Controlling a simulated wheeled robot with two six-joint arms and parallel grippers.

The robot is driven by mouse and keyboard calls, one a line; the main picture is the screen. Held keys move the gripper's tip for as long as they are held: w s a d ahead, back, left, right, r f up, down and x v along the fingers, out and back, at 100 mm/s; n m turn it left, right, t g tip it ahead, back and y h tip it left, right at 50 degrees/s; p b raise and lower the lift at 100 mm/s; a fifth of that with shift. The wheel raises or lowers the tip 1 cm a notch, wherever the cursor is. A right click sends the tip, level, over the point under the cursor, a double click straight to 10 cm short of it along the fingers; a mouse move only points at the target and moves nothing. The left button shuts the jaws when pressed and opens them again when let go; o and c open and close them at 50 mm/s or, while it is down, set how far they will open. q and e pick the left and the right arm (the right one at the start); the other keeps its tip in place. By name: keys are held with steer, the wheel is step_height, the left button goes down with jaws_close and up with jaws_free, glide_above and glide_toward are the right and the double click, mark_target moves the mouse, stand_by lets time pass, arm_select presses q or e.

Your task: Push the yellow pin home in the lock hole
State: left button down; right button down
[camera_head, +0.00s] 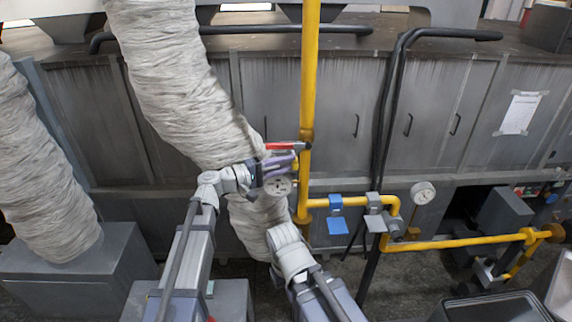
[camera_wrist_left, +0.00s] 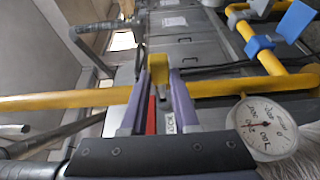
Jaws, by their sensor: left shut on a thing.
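My left gripper (camera_head: 290,166) is beside the tall vertical yellow pipe, with its purple fingers pointing at it. The fingers show in the left wrist view (camera_wrist_left: 160,80), shut on the yellow pin (camera_wrist_left: 158,68), whose blocky end sits between the tips. The pin is also a small yellow spot in the head view (camera_head: 296,165). A red handle (camera_head: 287,145) lies just above the gripper, and a red strip shows between the fingers in the wrist view. A tag (camera_wrist_left: 170,123) reading "LOCK" is there too. The lock hole is hidden, so I cannot tell how deep the pin sits.
The vertical yellow pipe (camera_head: 309,75) stands just right of the gripper. A round dial (camera_wrist_left: 265,128) is close to the fingers. Blue-handled valve (camera_head: 337,212) and a gauge (camera_head: 423,193) are to the right. My right wrist (camera_head: 290,255) is below; its gripper does not show. Wrapped ducts (camera_head: 165,60) are on the left.

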arm_select(q)
steer(key=shift+w, duration=1.35)
stand_by(0.7)
steer(key=c, duration=0.6)
jaws_free()
steer(key=shift+v, duration=3.9)
steer(key=shift+f, duration=0.1)
steer(key=s+a+f+m+g+y, duration=0.3)
steer(key=s+f+y, duration=0.4)
steer(key=s+f, duration=0.55)
steer(key=s+a+f+m+g+y, duration=0.1)
steer(key=s+a+f+y, duration=0.4)
steer(key=a, duration=0.1)
steer(key=s+a+f+g+y, duration=0.1)
steer(key=s+a+f+y, duration=0.3)
steer(key=a, duration=0.3)
steer(key=s+d+f+m+b, duration=0.1)
steer(key=s+d+f+b, duration=0.1)
steer(key=d+f+b, duration=0.1)
steer(key=s+d+f+m+g+y+b, duration=0.1)
steer(key=s+d+f+b, duration=0.1)
steer(key=d+f+b, duration=0.1)
steer(key=s+d+f+m+y+b, duration=0.1)
steer(key=s+d+f+m+b, duration=0.1)
steer(key=d+f+b, duration=0.2)
steer(key=shift+d+g, duration=0.3)
